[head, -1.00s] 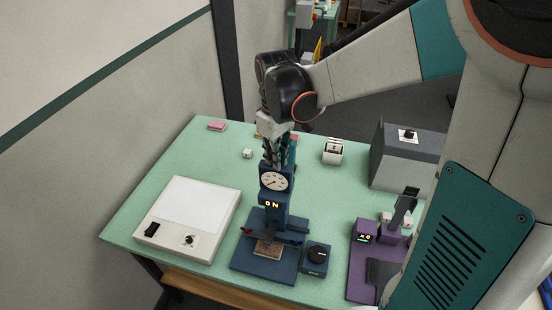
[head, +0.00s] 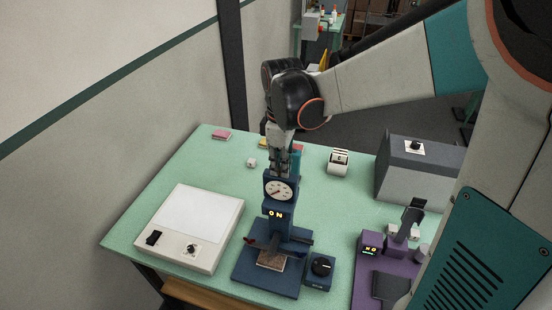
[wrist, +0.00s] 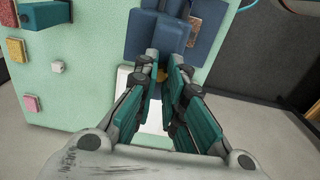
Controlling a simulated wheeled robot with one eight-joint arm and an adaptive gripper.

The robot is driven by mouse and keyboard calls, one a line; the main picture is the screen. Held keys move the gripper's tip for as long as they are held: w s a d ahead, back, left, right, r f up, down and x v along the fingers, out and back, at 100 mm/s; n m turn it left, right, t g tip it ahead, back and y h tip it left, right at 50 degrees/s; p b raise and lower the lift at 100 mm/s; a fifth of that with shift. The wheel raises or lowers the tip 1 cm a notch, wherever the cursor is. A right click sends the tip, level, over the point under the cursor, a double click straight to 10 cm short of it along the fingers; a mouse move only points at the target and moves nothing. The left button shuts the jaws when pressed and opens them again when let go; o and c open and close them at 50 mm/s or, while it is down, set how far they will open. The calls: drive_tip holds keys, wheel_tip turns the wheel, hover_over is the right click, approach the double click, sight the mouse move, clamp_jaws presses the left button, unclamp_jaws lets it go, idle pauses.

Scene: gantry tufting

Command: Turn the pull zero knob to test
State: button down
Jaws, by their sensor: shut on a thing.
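The blue pull tester (head: 279,217) stands at the table's front, with a round white dial (head: 281,190) and a lit "ON" display. A black knob (head: 321,266) with a white pointer sits on a small blue box at its right; its lettering is too small to read. My gripper (head: 284,174) points down at the top of the tester, behind the dial, apart from that black knob. In the wrist view my gripper (wrist: 166,62) is shut on a small brass-coloured part beside the blue body (wrist: 160,35). The fingers hide most of that part, so I cannot tell what it is.
A white panel box (head: 193,222) with a switch and knob lies left. A purple device (head: 381,270) and a grey box (head: 413,168) stand right. A white counter (head: 338,162), white cube (head: 251,162) and pink block (head: 222,134) lie farther back. Bare table lies between.

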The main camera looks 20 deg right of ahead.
drive_tip(key=c, duration=1.6)
unclamp_jaws()
drive_tip(key=shift+r, duration=0.1)
wheel_tip(320, 180, up, 12)
drive_tip(key=shift+s, duration=0.1)
drive_tip(key=s+f+m+t+b, duration=0.3)
drive_tip(key=s+f+m+b, duration=0.2)
drive_tip(key=f, duration=0.7)
drive_tip(key=s+f+m+t+b, duration=0.4)
drive_tip(key=s+f+m+b, duration=0.2)
drive_tip(key=s+f+b, duration=0.3)
wheel_tip(320, 180, down, 3)
drive_tip(key=b, duration=0.5)
drive_tip(key=shift+s, duration=0.4)
